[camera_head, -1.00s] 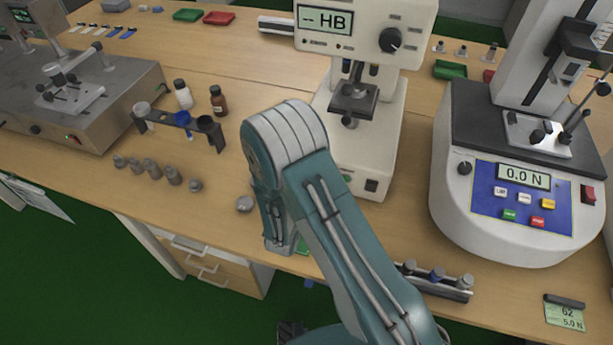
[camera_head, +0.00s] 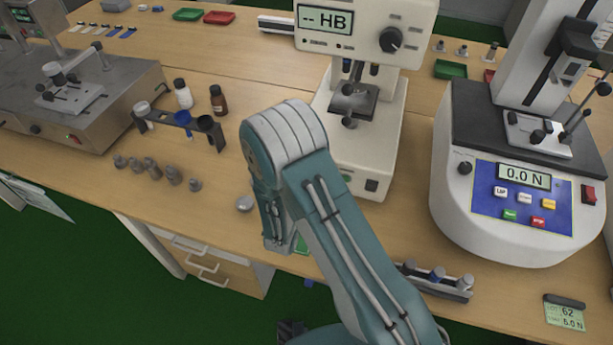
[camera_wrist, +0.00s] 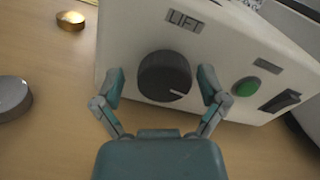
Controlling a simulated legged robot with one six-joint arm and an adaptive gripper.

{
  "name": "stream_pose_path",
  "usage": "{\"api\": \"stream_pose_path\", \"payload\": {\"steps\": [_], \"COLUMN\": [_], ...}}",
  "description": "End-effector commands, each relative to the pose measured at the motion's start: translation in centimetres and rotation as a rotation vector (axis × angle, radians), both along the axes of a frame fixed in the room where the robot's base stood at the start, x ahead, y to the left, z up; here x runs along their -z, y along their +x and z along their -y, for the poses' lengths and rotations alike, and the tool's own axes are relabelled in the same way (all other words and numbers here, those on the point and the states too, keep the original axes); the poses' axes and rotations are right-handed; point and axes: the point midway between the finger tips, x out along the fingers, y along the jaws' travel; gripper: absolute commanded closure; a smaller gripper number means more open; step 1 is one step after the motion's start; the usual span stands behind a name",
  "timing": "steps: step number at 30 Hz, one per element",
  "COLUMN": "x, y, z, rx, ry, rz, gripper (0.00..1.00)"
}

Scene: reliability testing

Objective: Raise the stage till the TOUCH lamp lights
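The hardness tester (camera_head: 360,150) is white and stands behind my arm in the head view, its display reading "-- HB". Its dark stage (camera_head: 353,100) sits on a post under the two objectives. Small marks below the display are too small to read, so I cannot tell which is the TOUCH lamp or whether it is lit. In the wrist view, the round black knob (camera_wrist: 164,76) under the label LIFT has a white pointer line aimed right and slightly down. My gripper (camera_wrist: 162,82) is open, one finger on each side of the knob, with small gaps. My arm hides the knob in the head view.
A green button (camera_wrist: 246,87) and a black rocker switch (camera_wrist: 280,101) are right of the knob. A grey metal cylinder (camera_wrist: 12,98) and a brass piece (camera_wrist: 71,20) lie on the bench to the left. A force tester (camera_head: 520,200) reading 0.0 N stands at the right.

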Motion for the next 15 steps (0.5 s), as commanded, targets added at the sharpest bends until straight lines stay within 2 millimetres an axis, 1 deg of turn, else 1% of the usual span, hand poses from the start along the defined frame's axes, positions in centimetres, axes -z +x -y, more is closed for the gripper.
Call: {"api": "stream_pose_path", "payload": {"steps": [11,14,15], "x": [0.0,0.0,0.1], "y": [-0.3,-1.2,-1.8], "z": [0.1,-0.4,-0.7], "rx": [0.001,0.001,-0.001], "ry": [0.0,0.0,-0.002], "rz": [0.0,-0.002,-0.004], "gripper": [0.03,0.03,0.03]}}
